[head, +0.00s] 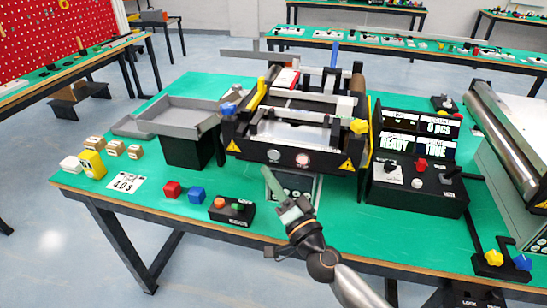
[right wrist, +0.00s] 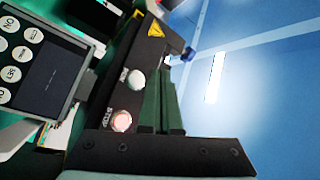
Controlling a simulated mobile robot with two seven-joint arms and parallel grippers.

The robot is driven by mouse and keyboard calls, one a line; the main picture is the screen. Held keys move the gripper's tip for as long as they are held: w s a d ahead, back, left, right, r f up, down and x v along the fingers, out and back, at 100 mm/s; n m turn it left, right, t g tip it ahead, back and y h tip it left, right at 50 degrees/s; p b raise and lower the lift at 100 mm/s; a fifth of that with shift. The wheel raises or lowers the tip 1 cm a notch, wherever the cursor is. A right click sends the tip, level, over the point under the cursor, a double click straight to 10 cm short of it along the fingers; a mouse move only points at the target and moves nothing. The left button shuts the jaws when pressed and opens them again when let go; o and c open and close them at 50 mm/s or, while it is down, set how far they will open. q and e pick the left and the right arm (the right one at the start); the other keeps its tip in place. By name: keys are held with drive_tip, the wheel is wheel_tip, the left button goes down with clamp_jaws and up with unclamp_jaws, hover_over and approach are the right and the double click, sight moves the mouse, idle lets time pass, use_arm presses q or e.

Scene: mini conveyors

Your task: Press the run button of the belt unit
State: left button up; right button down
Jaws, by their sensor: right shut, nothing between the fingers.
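The belt unit (head: 330,158) stands in the middle of the green table. Its black front panel has a whitish run button (head: 273,155) and, to its right, a pinkish stop button (head: 302,160). In the right wrist view the run button (right wrist: 136,79) and the pink, lit stop button (right wrist: 121,121) both show beside my fingers. My right gripper (head: 267,172) is shut and empty, its green fingers pointing up at the panel, with the tips just below the run button in the head view. My right gripper (right wrist: 164,75) appears apart from both buttons. My left gripper is out of view.
A keypad panel (head: 315,190) lies below the belt unit, partly behind my gripper. A black control box (head: 420,190) with displays stands right. A small two-button box (head: 232,211), red and blue cubes (head: 196,195) and a grey tray (head: 180,115) are left.

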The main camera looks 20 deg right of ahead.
sight(274, 155)
drive_tip(key=shift+w+d, duration=0.5)
drive_tip(key=shift+w, duration=0.25)
drive_tip(key=shift+w+d, duration=0.45)
drive_tip(key=shift+w, duration=0.25)
drive_tip(key=shift+w, duration=0.1)
idle(0.9)
drive_tip(key=shift+w+d, duration=0.25)
